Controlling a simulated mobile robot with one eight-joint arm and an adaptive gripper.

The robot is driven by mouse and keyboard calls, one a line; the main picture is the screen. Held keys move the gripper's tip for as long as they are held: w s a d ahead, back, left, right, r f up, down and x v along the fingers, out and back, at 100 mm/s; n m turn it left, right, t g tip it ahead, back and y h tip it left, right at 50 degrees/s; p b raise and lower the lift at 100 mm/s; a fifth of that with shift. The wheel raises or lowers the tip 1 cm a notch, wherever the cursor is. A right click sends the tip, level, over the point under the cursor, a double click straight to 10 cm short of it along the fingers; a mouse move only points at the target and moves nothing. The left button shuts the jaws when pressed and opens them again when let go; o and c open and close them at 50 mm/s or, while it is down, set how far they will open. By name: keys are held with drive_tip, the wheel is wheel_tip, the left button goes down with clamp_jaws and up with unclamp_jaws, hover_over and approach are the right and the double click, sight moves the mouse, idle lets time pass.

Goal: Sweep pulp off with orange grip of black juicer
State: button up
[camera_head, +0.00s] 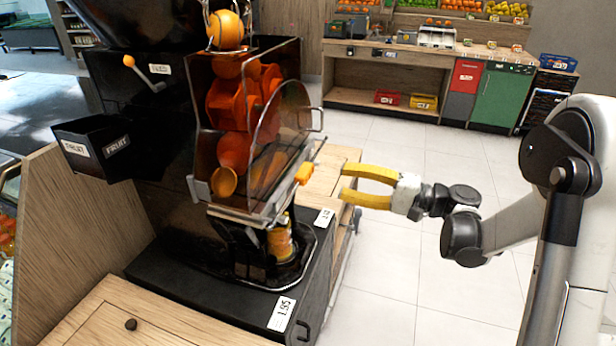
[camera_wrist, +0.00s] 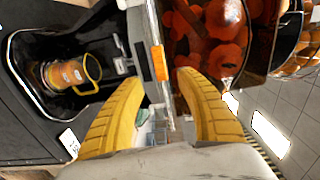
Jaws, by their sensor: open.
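The black juicer (camera_head: 150,215) stands at the left in the head view, with orange squeezing parts behind a clear cover (camera_head: 285,130). Its small orange grip (camera_head: 304,173) sticks out at the front, below the cover. The grip also shows in the wrist view (camera_wrist: 159,62), beyond the fingertips and roughly between them. My gripper (camera_head: 343,183) is open and empty, with yellow fingers pointing left toward the grip. A gap appears between the fingertips and the grip. In the wrist view the fingers (camera_wrist: 160,80) frame the juicer's front edge. I cannot make out any pulp.
A container with orange contents (camera_head: 281,240) stands in the juicer's lower bay; its yellow handle shows in the wrist view (camera_wrist: 92,70). A wooden counter (camera_head: 130,315) lies in front. Fruit shelves stand at the back. The tiled floor (camera_head: 400,280) is clear.

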sight(310, 175)
drive_tip(key=b+x, duration=0.2)
drive_tip(key=x, duration=0.8)
drive_tip(key=shift+c, duration=0.5)
drive_tip(key=shift+d, duration=0.1)
clamp_jaws()
